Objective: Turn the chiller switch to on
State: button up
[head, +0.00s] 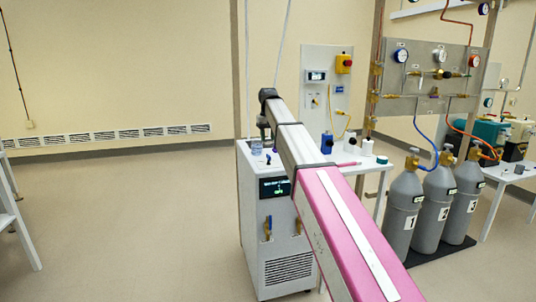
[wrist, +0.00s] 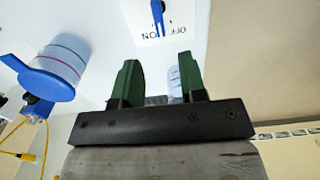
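The chiller (head: 255,215) is a white cabinet with a dark display (head: 274,188), standing at the centre of the head view. In the wrist view, a blue switch lever (wrist: 157,16) sits on a white plate with OFF and ON lettering, at the top edge. The lever is partly cut off, and I cannot tell which setting it marks. My gripper (wrist: 157,78) has two green fingers, apart with nothing held between them. The lever is beyond the fingertips, not touching them. In the head view my gripper (head: 264,132) is above the chiller's top, small and partly hidden by my arm.
A clear container with a blue part (wrist: 60,60) is close on the left in the wrist view. Blue and white bottles (head: 327,143) stand on a side table. Grey gas cylinders (head: 403,210) stand at right. The floor (head: 110,220) at left is clear.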

aim_at(269, 157)
notch_tip(269, 157, down, 8)
jog(key=shift+f, duration=0.1)
dwell(0.4)
grip_shut()
